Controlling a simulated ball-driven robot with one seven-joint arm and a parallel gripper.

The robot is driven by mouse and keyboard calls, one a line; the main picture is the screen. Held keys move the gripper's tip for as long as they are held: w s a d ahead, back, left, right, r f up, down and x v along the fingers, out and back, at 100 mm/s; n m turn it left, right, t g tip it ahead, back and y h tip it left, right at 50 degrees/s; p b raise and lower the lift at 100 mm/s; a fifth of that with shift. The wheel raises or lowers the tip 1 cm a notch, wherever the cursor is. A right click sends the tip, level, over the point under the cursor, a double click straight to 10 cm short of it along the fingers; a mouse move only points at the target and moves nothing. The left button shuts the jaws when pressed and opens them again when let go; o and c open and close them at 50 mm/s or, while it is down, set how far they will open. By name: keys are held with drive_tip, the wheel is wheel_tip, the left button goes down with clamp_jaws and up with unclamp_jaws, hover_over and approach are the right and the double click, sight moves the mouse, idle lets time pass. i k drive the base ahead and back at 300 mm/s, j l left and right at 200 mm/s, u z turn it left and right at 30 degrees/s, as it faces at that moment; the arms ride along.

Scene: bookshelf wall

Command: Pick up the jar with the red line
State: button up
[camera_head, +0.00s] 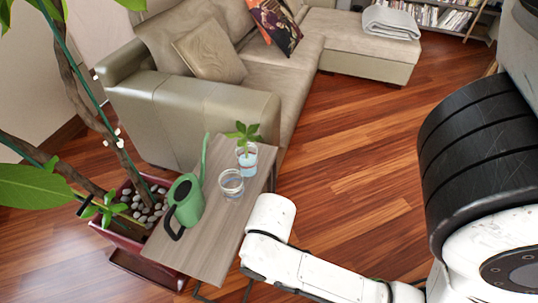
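A small clear glass jar (231,184) stands upright on a narrow wood-topped side table (205,245). Behind it and a little to the right, a second clear glass (247,162) holds a green leafy cutting. The glasses are too small here for me to make out a red line on either. My white arm reaches in from the lower right, and its rounded link lies just right of the table's near part. No gripper fingers show in this view.
A green watering can (187,202) stands left of the jar. A dark red planter (122,236) with a tall plant is left of the table. A beige sofa (215,115) stands behind. Wood floor (370,180) is clear to the right.

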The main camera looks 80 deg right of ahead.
sight(248, 166)
drive_tip(key=z, duration=1)
drive_tip(key=i+j+u, duration=0.2)
drive_tip(key=u, duration=0.15)
drive_tip(key=i+u, duration=0.4)
